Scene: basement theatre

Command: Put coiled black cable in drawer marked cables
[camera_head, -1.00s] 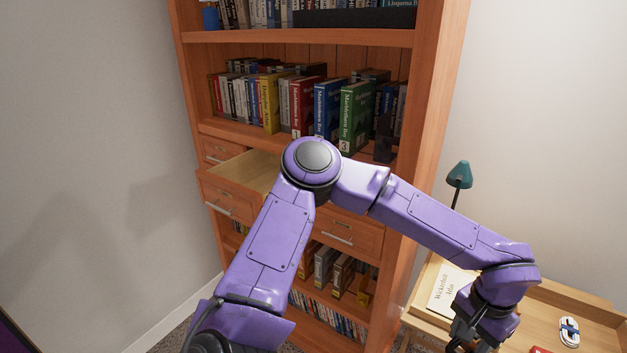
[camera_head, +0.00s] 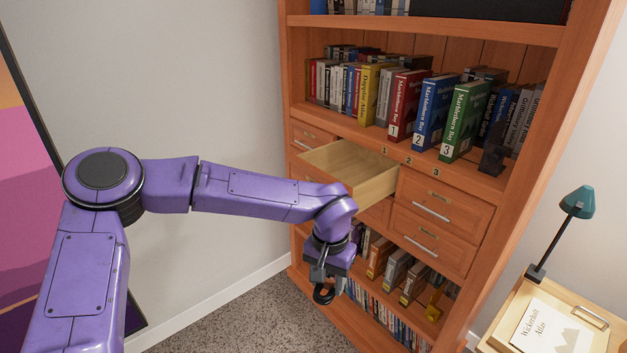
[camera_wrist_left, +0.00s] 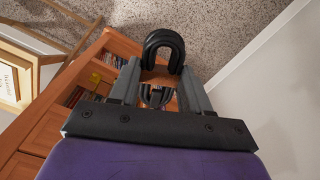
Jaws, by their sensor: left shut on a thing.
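My left gripper (camera_head: 325,274) is shut on the coiled black cable (camera_head: 323,293), which hangs below its fingers in the head view. In the left wrist view the cable (camera_wrist_left: 164,46) shows as a looped bundle at the tips of the gripper (camera_wrist_left: 158,90). An upper drawer (camera_head: 376,180) of the wooden bookcase stands pulled out, and the part of its inside that I see is empty. The gripper is in front of and below this open drawer, apart from it. No readable marking shows on the drawer; my arm hides part of its front. My right gripper is not in view.
Shut drawers (camera_head: 432,217) with silver handles are right of the open one. Numbered books (camera_head: 437,113) stand on the shelf above. A desk with a Wickerbolt Atlas (camera_head: 545,335) and a teal lamp (camera_head: 577,203) is at right. Carpet (camera_head: 250,325) is clear below.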

